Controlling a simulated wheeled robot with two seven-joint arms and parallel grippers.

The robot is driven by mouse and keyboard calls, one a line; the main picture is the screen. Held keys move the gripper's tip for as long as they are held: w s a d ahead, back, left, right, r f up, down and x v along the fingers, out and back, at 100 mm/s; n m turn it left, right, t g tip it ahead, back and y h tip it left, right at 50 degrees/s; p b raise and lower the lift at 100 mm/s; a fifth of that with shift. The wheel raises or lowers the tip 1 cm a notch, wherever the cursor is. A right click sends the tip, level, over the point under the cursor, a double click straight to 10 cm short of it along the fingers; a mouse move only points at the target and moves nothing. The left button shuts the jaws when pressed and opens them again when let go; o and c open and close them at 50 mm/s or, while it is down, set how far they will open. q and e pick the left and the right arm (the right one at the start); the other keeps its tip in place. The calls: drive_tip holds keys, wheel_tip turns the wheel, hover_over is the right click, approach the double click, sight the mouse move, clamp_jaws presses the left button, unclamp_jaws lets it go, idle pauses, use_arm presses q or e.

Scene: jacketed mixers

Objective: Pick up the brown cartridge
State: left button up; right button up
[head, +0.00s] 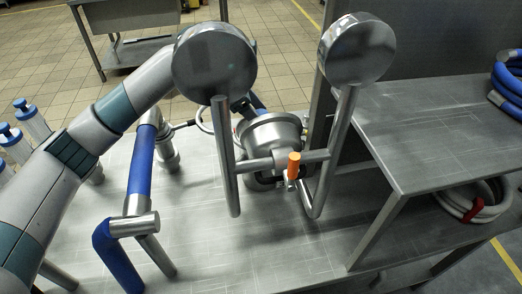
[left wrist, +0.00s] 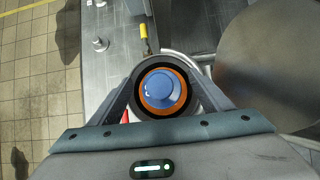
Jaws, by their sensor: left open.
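In the left wrist view, a round thing seen end-on, with a blue cap (left wrist: 162,88), a brown-orange ring and a black rim, lies between the fingers of my left gripper (left wrist: 163,80). It looks like the brown cartridge (left wrist: 180,98). The fingers are open on either side of it; whether they touch it I cannot tell. In the head view my left gripper (head: 243,106) is mostly hidden behind a large metal disc, near a steel vessel (head: 270,132). The cartridge's body is hidden there. My right gripper is not in view.
Two steel discs on posts (head: 215,62) (head: 357,48) stand before the vessel, with an orange handle (head: 293,166) between. A blue pipe (head: 141,165) and several blue-capped white cartridges (head: 33,120) are at left. A raised steel shelf (head: 440,130) is at right.

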use_arm(q)
clamp_jaws()
drive_tip(key=shift+r, duration=0.15)
